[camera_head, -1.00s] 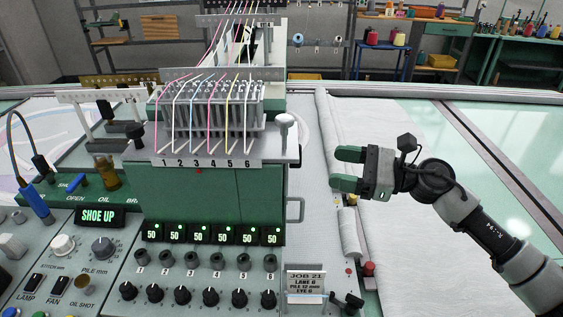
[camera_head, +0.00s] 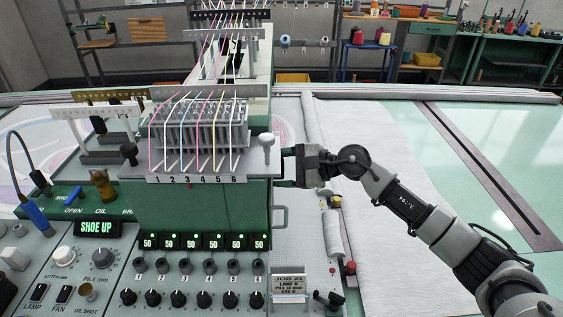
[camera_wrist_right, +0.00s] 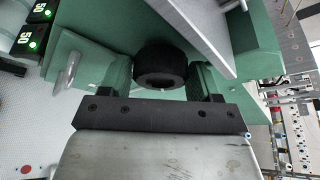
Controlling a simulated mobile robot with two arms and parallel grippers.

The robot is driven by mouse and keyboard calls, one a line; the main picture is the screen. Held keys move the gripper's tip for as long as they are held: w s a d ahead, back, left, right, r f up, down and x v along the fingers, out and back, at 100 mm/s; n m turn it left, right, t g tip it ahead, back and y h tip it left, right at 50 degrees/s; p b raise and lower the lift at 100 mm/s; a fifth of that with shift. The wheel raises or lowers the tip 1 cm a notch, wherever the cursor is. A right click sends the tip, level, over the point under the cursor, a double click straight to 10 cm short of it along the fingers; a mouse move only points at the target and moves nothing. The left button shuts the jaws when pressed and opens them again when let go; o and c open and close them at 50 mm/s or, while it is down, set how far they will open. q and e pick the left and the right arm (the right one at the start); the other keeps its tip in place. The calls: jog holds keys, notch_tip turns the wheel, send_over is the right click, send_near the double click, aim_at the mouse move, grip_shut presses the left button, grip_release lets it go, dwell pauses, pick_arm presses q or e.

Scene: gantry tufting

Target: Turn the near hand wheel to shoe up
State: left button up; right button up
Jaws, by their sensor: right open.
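A black round knob (camera_wrist_right: 160,68), which looks like the near hand wheel, is on the green machine housing in the right wrist view. My right gripper (camera_wrist_right: 161,85) is open, with one green finger on each side of the knob; I cannot tell whether they touch it. In the head view, my right gripper (camera_head: 284,168) is at the right side of the green tufting head (camera_head: 205,205), and the knob is hidden there. My left gripper is not in view.
A white-topped post (camera_head: 266,142) stands close to the gripper. A metal handle (camera_head: 280,218) sticks out below it. Several coloured yarns run down to the head. White cloth (camera_head: 375,150) lies at the right, with free room above it.

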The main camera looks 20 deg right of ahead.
jog(key=shift+w+a, duration=0.15)
jog(key=shift+c, duration=0.4)
jog(key=c, duration=0.6)
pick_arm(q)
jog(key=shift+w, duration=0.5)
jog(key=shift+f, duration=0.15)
pick_arm(e)
jog(key=m+g+b, duration=0.1)
jog(key=m, duration=0.1)
jog(key=shift+f+m+g+b, duration=0.2)
jog(key=shift+m+g+b, duration=0.1)
jog(key=shift+g+b, duration=0.1)
jog(key=shift+m+g+b, duration=0.6)
jog(key=shift+m+b, duration=0.05)
jog(key=shift+m, duration=0.25)
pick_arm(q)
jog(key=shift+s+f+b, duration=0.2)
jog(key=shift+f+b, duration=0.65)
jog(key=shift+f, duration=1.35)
pick_arm(e)
jog(key=shift+s+r+m+g+y, duration=0.1)
jog(key=shift+s+m+g+y, duration=0.1)
jog(key=shift+m+g, duration=0.4)
jog(key=shift+s+m+g+y, duration=0.15)
jog(key=shift+m+g, duration=0.25)
jog(key=shift+m, duration=0.4)
jog(key=shift+w, duration=0.1)
